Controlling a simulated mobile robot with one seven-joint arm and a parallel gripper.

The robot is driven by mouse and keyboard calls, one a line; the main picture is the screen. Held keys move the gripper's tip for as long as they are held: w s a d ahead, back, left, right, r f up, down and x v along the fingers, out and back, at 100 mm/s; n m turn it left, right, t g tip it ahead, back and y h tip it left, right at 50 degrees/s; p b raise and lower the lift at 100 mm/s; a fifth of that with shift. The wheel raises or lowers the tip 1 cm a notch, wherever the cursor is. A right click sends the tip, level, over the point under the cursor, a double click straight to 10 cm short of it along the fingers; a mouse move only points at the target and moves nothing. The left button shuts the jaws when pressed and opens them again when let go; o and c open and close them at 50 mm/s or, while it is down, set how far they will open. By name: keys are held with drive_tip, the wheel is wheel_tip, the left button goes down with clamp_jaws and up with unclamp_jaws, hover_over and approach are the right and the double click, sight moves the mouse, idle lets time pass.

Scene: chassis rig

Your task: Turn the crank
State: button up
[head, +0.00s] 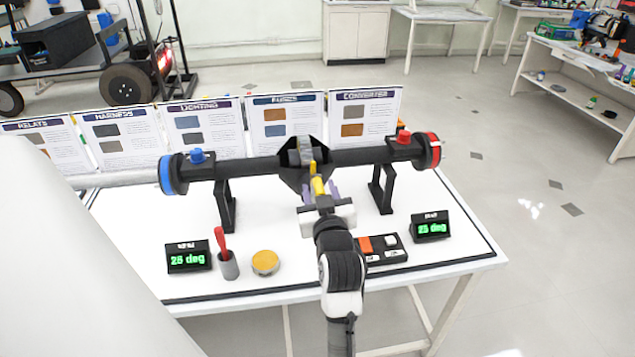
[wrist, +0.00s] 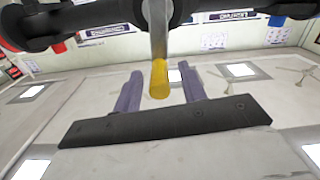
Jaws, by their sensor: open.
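The crank's yellow handle (head: 318,186) is at the front of the black hub in the middle of the axle rig (head: 350,157). In the wrist view the handle (wrist: 159,78) hangs from a grey metal arm (wrist: 158,35). My gripper (head: 320,194) is just in front of the hub. In the wrist view its purple fingers (wrist: 160,88) are open, one on each side of the handle, with gaps visible. The axle has a blue wheel end (head: 173,174) at left and a red one (head: 433,150) at right.
Two green displays, left (head: 188,257) and right (head: 430,227), appear to read 25 deg. A cup with a red tool (head: 228,266), a yellow-topped disc (head: 265,262) and a button box (head: 382,249) stand on the white table's front. Poster panels (head: 203,133) line the back.

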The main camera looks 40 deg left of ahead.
drive_tip(key=shift+w+a, duration=0.3)
drive_tip(key=shift+d, duration=0.1)
clamp_jaws()
idle(0.4)
